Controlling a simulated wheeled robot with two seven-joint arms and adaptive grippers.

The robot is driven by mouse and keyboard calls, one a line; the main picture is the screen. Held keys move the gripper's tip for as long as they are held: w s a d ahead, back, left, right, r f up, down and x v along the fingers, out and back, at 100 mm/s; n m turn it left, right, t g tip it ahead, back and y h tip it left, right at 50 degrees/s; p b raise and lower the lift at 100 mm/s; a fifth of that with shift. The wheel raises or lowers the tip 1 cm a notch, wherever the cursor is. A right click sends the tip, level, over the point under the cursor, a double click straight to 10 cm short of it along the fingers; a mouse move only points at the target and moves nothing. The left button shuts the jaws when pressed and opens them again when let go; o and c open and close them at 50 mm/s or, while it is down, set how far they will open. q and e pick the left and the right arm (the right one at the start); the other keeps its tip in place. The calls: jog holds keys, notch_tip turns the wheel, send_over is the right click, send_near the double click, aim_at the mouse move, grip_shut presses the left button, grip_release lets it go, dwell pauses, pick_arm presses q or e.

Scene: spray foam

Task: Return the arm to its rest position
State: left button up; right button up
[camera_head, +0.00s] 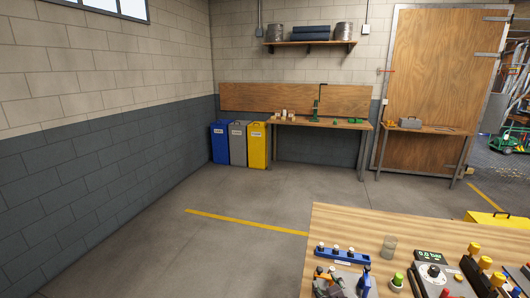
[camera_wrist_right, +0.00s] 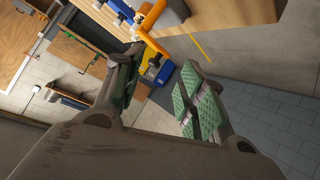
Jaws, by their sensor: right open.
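My right gripper (camera_wrist_right: 160,92) shows in the right wrist view, with its two green-padded fingers spread wide apart. Nothing is between the pads. Past the fingers, that view looks over the edge of the wooden workbench (camera_wrist_right: 225,14) to the floor and the far wall, tilted. In the head view, the workbench (camera_head: 340,222) fills the lower right. I cannot clearly make out the right gripper among the things at its front edge. My left gripper shows in neither view.
On the workbench stand a blue rack (camera_head: 343,256) with white-topped pieces, a clear cup (camera_head: 390,245), a green-capped piece (camera_head: 397,280) and a device with a green display (camera_head: 430,256). Blue (camera_head: 219,142), grey (camera_head: 238,145) and yellow (camera_head: 257,147) bins stand far back. The floor between is open.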

jog(key=s+d+f+m+g, duration=0.1)
jog(key=s+d+f+g, duration=0.1)
jog(key=s+f+g, duration=0.5)
jog(key=s+d+f+m+g, duration=0.15)
jog(key=s+f, duration=0.25)
jog(key=s, duration=0.8)
notch_tip(320, 180, down, 33)
jog(key=s+g, duration=0.1)
jog(key=s, duration=0.1)
jog(key=s+d+f, duration=0.2)
jog(key=s+f, duration=0.8)
jog(key=s, duration=0.1)
jog(key=s+d+f+g, duration=0.1)
jog(key=s+d+f, duration=0.2)
jog(key=s+f, duration=0.7)
jog(key=shift+s+n, duration=0.35)
jog(key=shift+s, duration=0.4)
